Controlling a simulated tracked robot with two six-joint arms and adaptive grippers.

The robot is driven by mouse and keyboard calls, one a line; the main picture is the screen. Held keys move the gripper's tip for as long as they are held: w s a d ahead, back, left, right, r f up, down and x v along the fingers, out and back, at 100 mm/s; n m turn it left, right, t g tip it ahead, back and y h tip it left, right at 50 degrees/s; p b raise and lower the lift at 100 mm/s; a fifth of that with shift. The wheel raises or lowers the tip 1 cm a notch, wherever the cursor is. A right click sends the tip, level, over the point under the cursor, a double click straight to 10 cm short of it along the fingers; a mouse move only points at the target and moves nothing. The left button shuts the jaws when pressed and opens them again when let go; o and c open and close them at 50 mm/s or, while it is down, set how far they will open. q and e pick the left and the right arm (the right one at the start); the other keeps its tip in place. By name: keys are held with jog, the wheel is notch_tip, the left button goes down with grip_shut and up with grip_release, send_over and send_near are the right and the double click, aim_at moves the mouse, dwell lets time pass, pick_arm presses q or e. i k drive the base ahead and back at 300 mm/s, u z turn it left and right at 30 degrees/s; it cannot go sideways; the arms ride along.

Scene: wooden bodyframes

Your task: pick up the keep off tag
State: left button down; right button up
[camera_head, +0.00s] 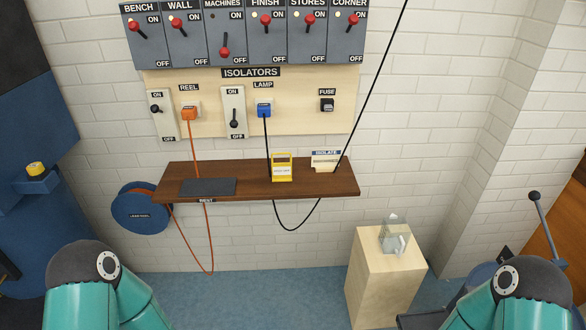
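A small yellow tag with a white label (282,169) stands upright on the brown wooden shelf (335,185) on the far wall. The label's print is too small to read for certain, but it looks like the keep off tag. It is near the middle of the shelf, just right of the black lamp cord. Nothing of mine touches it. Only teal and grey links of my two arms show at the bottom left and bottom right. Neither gripper is in view.
A dark mat (208,187) and a cream "ISOLATE" holder (326,162) share the shelf. Above is the isolator board (300,110) with switches and plugs. Orange and black cords hang around the shelf. A blue reel (140,207) is at left; a pale pedestal (380,275) with a clear object stands right.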

aim_at(281, 171)
jog(key=z, duration=0.15)
jog(key=i, duration=1.55)
jog(key=u, duration=0.75)
jog(key=k, duration=0.75)
jog(key=u, duration=0.25)
jog(key=i, duration=0.85)
jog(key=z, duration=0.15)
